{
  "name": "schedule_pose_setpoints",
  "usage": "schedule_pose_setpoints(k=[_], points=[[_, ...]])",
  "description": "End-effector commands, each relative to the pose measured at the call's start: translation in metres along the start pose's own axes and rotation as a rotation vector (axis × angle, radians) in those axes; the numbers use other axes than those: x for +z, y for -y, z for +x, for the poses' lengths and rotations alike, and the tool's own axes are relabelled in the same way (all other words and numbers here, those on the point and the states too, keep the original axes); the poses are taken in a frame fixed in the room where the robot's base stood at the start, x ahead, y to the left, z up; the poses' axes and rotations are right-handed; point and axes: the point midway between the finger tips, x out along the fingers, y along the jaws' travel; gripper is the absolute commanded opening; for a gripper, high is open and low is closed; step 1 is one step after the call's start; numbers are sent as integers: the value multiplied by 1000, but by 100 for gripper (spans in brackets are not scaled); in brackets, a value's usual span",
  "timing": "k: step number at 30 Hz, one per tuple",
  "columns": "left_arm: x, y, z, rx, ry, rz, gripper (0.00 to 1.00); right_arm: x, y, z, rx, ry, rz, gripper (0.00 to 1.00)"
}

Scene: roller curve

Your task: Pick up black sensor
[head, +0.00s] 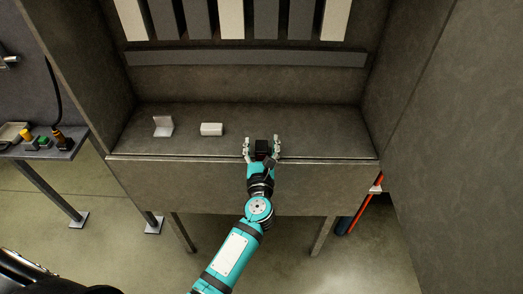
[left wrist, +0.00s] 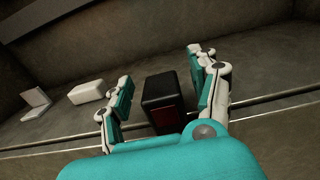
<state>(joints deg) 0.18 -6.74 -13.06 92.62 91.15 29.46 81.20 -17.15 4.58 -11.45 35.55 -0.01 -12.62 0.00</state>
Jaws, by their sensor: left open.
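The black sensor (head: 262,147) is a small dark block near the front edge of the grey shelf surface (head: 180,143). In the left wrist view the black sensor (left wrist: 160,93) stands between the fingers and shows a dark red face towards me. My left gripper (head: 262,143) is open, with one finger on each side of the sensor. In the left wrist view the left gripper (left wrist: 158,85) shows gaps between the fingers and the block. The sensor's lower part is hidden behind my teal gripper body. My right gripper is not in view.
A white block (head: 211,129) and a pale L-shaped bracket (head: 163,126) lie to the left on the same surface. Side walls and a back wall enclose it. A side table (head: 50,148) with coloured buttons stands at the far left. The surface right of the gripper is clear.

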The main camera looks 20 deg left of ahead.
Motion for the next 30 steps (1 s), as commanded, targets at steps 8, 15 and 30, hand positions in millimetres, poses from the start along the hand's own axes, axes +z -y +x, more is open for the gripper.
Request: schedule_pose_setpoints(k=[8, 15, 30], points=[[0, 0, -1, 0, 0, 0, 39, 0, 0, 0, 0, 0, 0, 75], [0, 0, -1, 0, 0, 0, 8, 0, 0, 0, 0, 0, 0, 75], [14, 1, -1, 0, 0, -4, 2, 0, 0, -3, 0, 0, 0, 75]])
